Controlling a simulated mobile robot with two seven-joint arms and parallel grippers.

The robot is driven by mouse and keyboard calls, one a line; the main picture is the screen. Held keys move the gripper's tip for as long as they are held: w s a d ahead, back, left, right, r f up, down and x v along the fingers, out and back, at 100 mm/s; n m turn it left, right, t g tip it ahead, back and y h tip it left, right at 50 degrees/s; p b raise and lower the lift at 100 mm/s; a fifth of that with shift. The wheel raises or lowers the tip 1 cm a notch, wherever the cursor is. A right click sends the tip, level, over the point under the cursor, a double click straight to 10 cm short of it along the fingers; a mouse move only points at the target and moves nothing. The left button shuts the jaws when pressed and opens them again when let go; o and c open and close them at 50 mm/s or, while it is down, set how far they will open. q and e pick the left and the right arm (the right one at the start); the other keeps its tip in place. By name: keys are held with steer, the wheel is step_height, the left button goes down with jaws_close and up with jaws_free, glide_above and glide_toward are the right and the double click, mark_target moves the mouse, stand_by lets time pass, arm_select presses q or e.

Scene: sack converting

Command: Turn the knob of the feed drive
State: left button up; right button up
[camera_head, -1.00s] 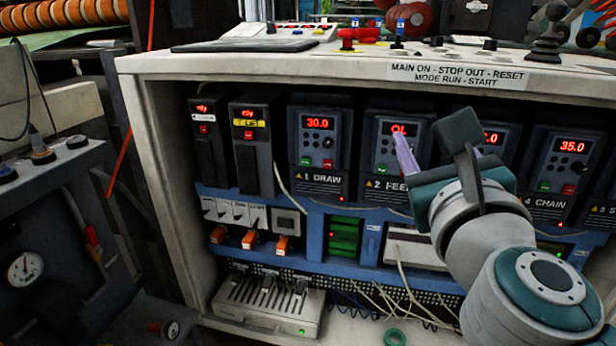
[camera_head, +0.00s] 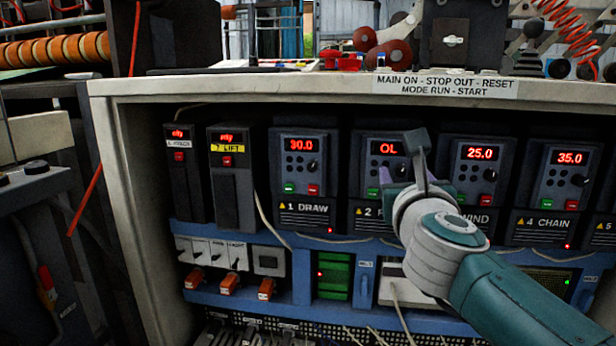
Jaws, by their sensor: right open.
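The feed drive (camera_head: 367,165) is the dark unit labelled "2 F…", second in the row of panel drives, and its red display reads "OL". The rest of its label and its knob are hidden behind my right gripper and wrist. My right gripper (camera_head: 392,178) is in front of the feed drive's panel, below the display. A pale purple fingertip shows at its left side, and a dark bracket rises above the wrist. It is open, but I cannot tell whether the fingers are around the knob or touching it. My left gripper is out of view.
The draw drive (camera_head: 304,170) stands at left and shows 30.0. The wind drive (camera_head: 475,165) shows 25.0 and the chain drive (camera_head: 563,185) shows 35.0. The cabinet's top edge (camera_head: 250,82) overhangs the drives. Loose cables hang below.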

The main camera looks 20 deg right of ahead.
steer(key=shift+w, duration=0.1)
jaws_close()
stand_by(0.4)
